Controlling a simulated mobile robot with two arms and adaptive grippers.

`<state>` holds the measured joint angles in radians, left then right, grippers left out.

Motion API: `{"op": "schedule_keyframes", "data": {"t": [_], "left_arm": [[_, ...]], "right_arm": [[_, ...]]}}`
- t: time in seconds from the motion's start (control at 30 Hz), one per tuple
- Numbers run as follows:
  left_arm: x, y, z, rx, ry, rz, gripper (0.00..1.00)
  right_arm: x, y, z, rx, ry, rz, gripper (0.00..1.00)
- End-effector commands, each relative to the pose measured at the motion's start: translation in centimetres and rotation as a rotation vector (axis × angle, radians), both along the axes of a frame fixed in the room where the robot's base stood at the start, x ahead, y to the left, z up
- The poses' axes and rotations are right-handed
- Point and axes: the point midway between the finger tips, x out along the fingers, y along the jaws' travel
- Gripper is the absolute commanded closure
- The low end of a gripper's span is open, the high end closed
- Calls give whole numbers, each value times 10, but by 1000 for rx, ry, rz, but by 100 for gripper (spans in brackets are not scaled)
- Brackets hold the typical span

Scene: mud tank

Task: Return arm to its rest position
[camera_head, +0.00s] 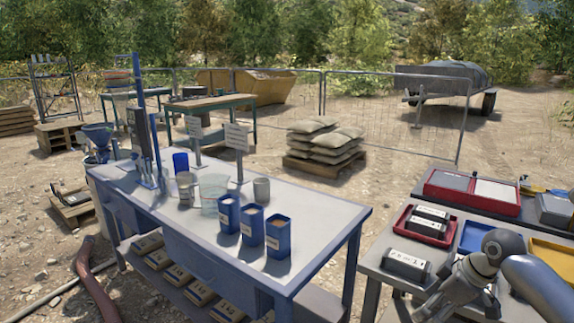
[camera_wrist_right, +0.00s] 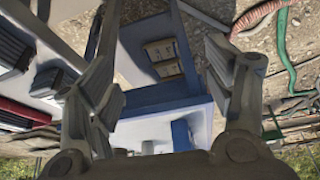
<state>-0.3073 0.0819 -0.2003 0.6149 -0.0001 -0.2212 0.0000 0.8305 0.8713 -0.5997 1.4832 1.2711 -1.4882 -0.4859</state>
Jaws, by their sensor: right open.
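My right arm enters the head view at the lower right. Its gripper (camera_head: 440,302) hangs by the near edge of the right table (camera_head: 370,258), close to a black labelled box (camera_head: 406,264). In the right wrist view the two fingers of this gripper (camera_wrist_right: 163,75) are spread wide with nothing between them. Behind them that view shows the blue-framed table and boxes on its lower shelf (camera_wrist_right: 163,58). My left gripper is not in view.
The blue-framed table (camera_head: 310,213) stands at the centre with blue containers (camera_head: 251,225), clear and grey cups and signs. A red tray (camera_head: 425,227), a blue tray (camera_head: 476,238) and a yellow tray (camera_head: 552,252) are on the right table. A gap of bare ground separates the tables.

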Motion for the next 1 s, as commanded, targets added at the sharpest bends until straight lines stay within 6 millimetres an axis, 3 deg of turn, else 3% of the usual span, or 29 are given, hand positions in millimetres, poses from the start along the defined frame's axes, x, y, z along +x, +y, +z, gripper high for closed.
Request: {"op": "schedule_keyframes", "data": {"t": [0.17, 0.37, 0.47, 0.53, 0.67, 0.77, 0.9, 1.0], "left_arm": [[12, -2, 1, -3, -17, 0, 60], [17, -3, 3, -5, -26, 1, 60], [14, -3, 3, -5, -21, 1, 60], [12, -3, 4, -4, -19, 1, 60], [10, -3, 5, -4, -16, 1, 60], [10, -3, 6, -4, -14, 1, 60], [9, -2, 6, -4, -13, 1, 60], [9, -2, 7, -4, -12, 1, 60]], "right_arm": [[11, -1, -51, 15, 2, -99, 25], [15, -5, -129, 18, 7, -238, 25], [6, -7, -186, 10, 16, -325, 25], [-10, -10, -235, -4, 27, -393, 25], [-56, -11, -324, -42, 50, -499, 25], [-104, -8, -384, -76, 71, -556, 25], [-184, 2, -455, -122, 107, -606, 25], [-249, 15, -496, -149, 138, -623, 25]]}}
